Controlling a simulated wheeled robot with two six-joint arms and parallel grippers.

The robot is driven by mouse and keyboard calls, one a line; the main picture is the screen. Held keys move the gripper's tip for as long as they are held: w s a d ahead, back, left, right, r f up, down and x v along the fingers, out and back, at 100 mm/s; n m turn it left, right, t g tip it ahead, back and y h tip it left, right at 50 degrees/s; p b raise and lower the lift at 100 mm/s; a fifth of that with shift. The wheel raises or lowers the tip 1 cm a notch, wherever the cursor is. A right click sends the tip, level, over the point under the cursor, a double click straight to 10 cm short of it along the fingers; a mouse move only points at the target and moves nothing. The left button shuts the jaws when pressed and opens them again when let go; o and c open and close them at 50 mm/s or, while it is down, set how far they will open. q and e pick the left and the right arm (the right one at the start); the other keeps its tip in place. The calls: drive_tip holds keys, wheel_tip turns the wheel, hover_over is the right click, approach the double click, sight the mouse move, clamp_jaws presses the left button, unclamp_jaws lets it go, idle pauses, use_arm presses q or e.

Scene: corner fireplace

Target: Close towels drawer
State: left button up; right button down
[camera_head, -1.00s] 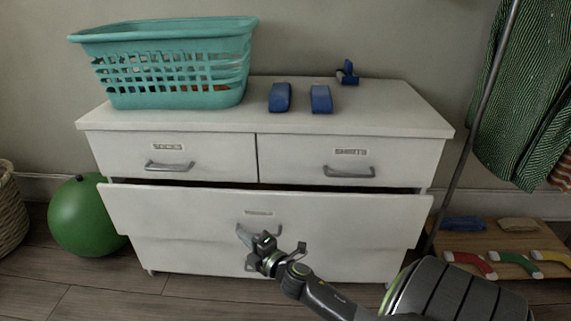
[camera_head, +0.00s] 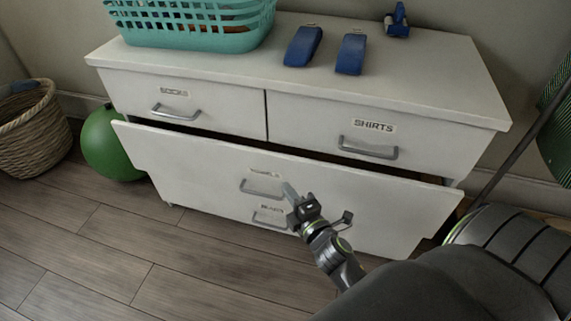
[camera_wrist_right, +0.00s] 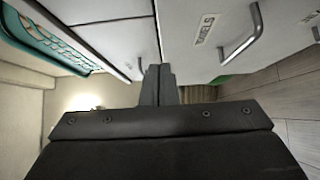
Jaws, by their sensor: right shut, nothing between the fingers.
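The towels drawer (camera_head: 215,165) is the wide white drawer in the middle of the dresser. It stands out past the drawers above, with a dark gap along its top edge. Its grey handle (camera_head: 262,186) is at the middle of its front, under a blurred label. My right gripper (camera_head: 290,193) is just right of this handle, shut and empty. Whether it touches the drawer front I cannot tell. In the right wrist view its shut fingers (camera_wrist_right: 158,85) point along a white drawer front with a handle. My left gripper is not in view.
The socks drawer (camera_head: 140,92) and shirts drawer (camera_head: 420,145) above look closed. A teal basket (camera_head: 190,38) and blue items (camera_head: 303,45) are on the dresser top. A green ball (camera_head: 108,145) and a wicker basket (camera_head: 38,140) stand at the left. The floor in front is clear.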

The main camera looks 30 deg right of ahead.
sight(285, 159)
drive_tip(key=w+d, duration=0.1)
drive_tip(key=w, duration=0.1)
drive_tip(key=w+d, duration=0.1)
drive_tip(key=w, duration=0.2)
drive_tip(key=w+d+b, duration=0.1)
drive_tip(key=w, duration=0.1)
drive_tip(key=shift+w, duration=0.25)
drive_tip(key=shift+w+d, duration=0.3)
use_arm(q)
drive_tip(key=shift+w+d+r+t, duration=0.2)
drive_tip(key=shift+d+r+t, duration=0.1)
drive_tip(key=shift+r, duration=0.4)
use_arm(e)
drive_tip(key=shift+w+d, duration=0.1)
drive_tip(key=shift+d, duration=0.05)
drive_tip(key=shift+w+d+b, duration=0.35)
drive_tip(key=shift+w+d, duration=0.4)
drive_tip(key=shift+d, duration=0.1)
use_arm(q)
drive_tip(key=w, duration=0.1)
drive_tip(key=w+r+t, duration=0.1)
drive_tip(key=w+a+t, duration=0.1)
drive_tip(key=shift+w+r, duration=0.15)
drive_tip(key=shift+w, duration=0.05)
